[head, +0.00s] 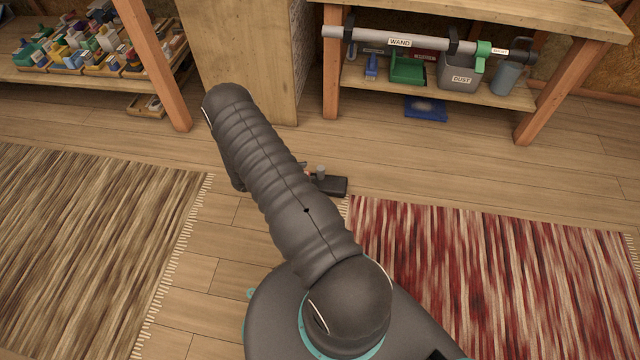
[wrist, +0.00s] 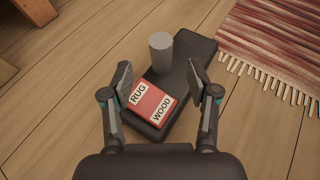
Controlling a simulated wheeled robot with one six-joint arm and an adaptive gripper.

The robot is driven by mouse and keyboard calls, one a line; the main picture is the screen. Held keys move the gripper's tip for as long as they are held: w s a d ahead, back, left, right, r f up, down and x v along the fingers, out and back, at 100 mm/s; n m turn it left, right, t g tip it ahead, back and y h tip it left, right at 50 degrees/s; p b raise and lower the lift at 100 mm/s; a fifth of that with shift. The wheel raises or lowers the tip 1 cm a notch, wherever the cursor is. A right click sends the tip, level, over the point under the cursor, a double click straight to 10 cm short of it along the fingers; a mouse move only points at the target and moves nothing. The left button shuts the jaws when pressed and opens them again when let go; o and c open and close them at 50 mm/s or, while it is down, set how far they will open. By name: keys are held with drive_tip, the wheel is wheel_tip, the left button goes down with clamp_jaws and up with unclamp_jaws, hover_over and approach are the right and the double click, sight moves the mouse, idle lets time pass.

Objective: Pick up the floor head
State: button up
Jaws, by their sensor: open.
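The floor head (wrist: 191,58) is a dark, flat, long piece on the wood floor, with a grey upright neck (wrist: 161,53) and a red pedal (wrist: 152,102) marked RUG and WOOD. In the head view the floor head (head: 330,186) shows partly behind my arm. My gripper (wrist: 160,80) is open, with one finger to each side of the floor head and its neck. I cannot tell whether the fingers touch it.
A red striped rug (head: 500,270) lies right of the floor head, and a brown rug (head: 90,230) lies left. A workbench (head: 480,20) at the back holds a wand (head: 385,38), a dust bin (head: 458,75) and a green tray (head: 408,70). A wooden cabinet (head: 245,60) stands behind my arm.

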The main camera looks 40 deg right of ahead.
sight(320, 168)
drive_tip(key=shift+r+x, duration=0.2)
drive_tip(key=shift+x, duration=1.35)
drive_tip(key=shift+r+x, duration=0.15)
drive_tip(key=shift+x, duration=1.4)
drive_tip(key=shift+s+d, duration=0.1)
drive_tip(key=shift+d, duration=0.05)
clamp_jaws()
